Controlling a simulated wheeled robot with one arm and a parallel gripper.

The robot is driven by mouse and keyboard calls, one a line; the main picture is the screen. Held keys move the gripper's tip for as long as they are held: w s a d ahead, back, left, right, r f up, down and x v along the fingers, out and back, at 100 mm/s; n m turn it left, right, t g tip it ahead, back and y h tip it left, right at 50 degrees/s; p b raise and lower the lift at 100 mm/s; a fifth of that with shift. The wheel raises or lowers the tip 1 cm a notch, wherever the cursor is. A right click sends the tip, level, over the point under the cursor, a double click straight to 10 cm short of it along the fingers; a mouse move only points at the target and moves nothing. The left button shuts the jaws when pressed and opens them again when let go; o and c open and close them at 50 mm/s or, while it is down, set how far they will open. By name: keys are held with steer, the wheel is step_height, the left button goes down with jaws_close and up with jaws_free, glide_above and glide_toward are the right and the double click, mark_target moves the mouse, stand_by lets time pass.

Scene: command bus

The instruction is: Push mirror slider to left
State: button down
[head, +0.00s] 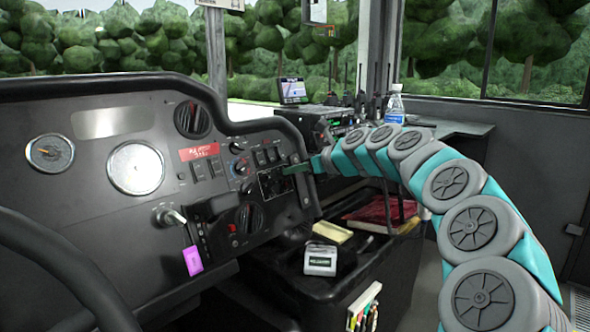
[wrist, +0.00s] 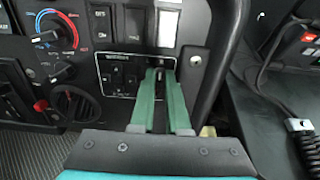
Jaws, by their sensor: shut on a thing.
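The mirror control panel (wrist: 118,76) is a small black plate with a thin white outline on the dashboard in the wrist view. It also shows in the head view (head: 270,184), left of my gripper. My gripper (wrist: 160,72) has two green fingers reaching to the right part of this panel. They are nearly together, shut on the small mirror slider (wrist: 161,66), which is mostly hidden between the fingertips. In the head view my gripper (head: 286,170) touches the dashboard's right end, and the slider cannot be made out there.
Rocker switches (wrist: 134,26) sit just above the panel. A climate dial (wrist: 52,30) and a vent (wrist: 74,104) are to its left. The raised dashboard edge (wrist: 222,62) borders it on the right. A coiled cord (wrist: 306,148) hangs farther right.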

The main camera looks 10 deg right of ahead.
steer(key=shift+s+a+r+p, duration=0.2)
steer(key=shift+s+a+p, duration=0.35)
steer(key=shift+p, duration=0.4)
steer(key=shift+s+a+f, duration=0.1)
steer(key=shift+a+f, duration=0.15)
steer(key=shift+a, duration=0.05)
steer(key=c, duration=0.9)
jaws_free()
steer(key=shift+p+v, duration=0.3)
steer(key=shift+v, duration=3.65)
